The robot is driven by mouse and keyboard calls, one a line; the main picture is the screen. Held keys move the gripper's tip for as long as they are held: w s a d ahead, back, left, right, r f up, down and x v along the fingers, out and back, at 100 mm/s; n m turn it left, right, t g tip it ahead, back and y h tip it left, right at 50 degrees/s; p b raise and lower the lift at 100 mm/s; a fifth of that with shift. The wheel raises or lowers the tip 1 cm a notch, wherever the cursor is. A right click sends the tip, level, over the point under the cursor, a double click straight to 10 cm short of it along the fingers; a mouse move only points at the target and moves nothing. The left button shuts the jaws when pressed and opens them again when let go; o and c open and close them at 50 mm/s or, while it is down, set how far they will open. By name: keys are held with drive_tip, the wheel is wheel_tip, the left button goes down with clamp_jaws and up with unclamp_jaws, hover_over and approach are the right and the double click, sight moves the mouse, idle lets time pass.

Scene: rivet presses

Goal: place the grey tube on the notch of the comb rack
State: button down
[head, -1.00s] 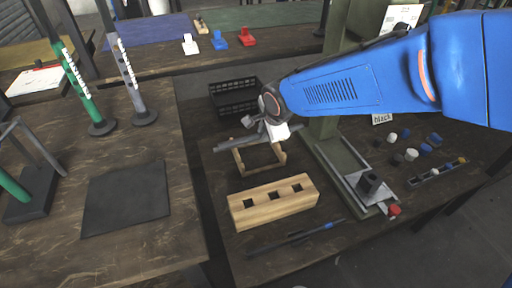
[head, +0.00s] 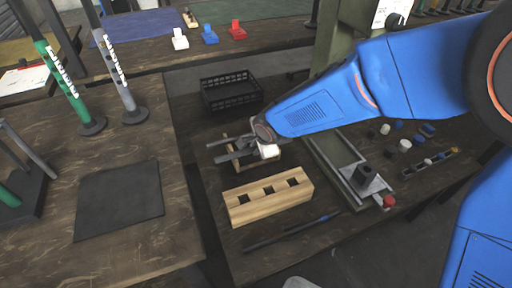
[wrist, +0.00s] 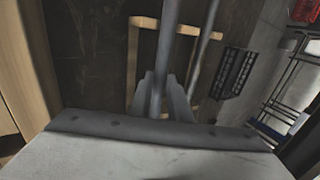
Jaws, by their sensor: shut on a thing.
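My gripper (head: 244,151) is shut on a grey tube (head: 226,157), which runs out to the left. In the wrist view the held tube (wrist: 171,45) lies between the two fingers (wrist: 162,98). A light wooden frame, which seems to be the comb rack (head: 240,170), is under the gripper and partly hidden by it; its pale bars also show in the wrist view (wrist: 132,65). A second grey tube (head: 217,143) lies beside the held one, on its far side. I cannot tell whether the held tube touches the rack, and its notches are not clear.
A wooden block with three square holes (head: 268,201) stands in front of the rack. A black basket (head: 231,93) is behind. A press base with a red knob (head: 389,201) is to the right. A dark rod (head: 290,232) lies at the table's front.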

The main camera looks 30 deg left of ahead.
drive_tip(key=c, duration=1.7)
unclamp_jaws()
drive_tip(key=shift+o, duration=0.2)
drive_tip(key=v, duration=1.2)
